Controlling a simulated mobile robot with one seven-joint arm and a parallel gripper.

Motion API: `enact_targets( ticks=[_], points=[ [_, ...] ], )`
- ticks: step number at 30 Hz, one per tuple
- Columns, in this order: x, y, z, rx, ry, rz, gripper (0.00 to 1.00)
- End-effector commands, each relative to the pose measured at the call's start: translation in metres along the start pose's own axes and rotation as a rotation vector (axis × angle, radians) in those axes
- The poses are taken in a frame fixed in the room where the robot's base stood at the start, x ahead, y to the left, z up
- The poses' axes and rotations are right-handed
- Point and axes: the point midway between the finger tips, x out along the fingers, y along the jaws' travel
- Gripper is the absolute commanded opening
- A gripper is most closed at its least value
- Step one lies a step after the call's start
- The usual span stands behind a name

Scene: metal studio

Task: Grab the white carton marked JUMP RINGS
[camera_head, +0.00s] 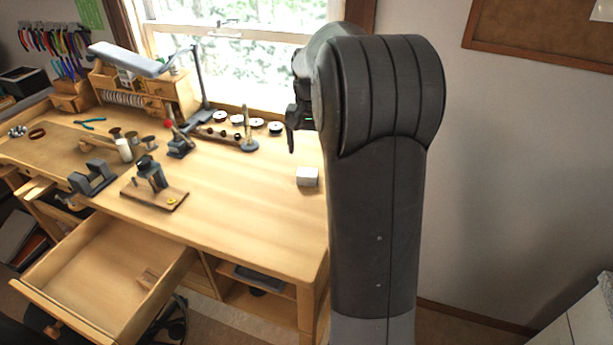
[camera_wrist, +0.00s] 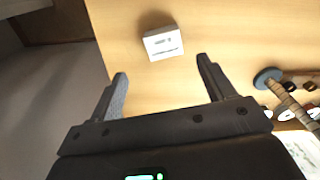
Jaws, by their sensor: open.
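A small white carton (camera_head: 307,177) sits on the wooden bench near its right end. In the wrist view the carton (camera_wrist: 164,43) lies beyond my fingertips, roughly centred between them, with small dark print on one face that is too small to read. My gripper (camera_wrist: 160,70) is open and empty, its two fingers spread to either side. In the head view my gripper (camera_head: 292,145) hangs above the bench, higher than the carton and toward the window. My arm covers part of the gripper there.
The wooden bench (camera_head: 235,205) is clear around the carton. A ring mandrel on a round base (camera_head: 249,145) and several small round tins (camera_head: 257,123) stand toward the window. A bench tool on a wooden board (camera_head: 153,195) stands to the left. An open drawer (camera_head: 100,270) juts out in front.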

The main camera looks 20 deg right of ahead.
Motion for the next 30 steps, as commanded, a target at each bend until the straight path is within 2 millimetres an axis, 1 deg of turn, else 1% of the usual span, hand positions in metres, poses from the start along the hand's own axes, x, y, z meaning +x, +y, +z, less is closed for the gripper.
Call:
enact_targets(
  ticks=[1,3,6,11,19,23,29,30],
  points=[
    [0.010,0.000,0.001,0.000,-0.004,0.001,0.75],
    [0.021,0.000,0.001,0.000,-0.003,0.001,0.75],
    [0.033,0.000,0.001,-0.001,-0.002,0.001,0.75],
    [0.044,-0.001,0.001,-0.001,-0.001,0.000,0.75],
    [0.082,-0.006,0.001,-0.001,-0.002,0.001,0.75],
    [0.090,-0.006,0.000,-0.001,0.000,0.000,0.75],
    [0.091,-0.006,0.000,-0.001,0.001,0.000,0.75],
    [0.091,-0.006,0.000,-0.001,0.001,0.000,0.74]
  ],
)
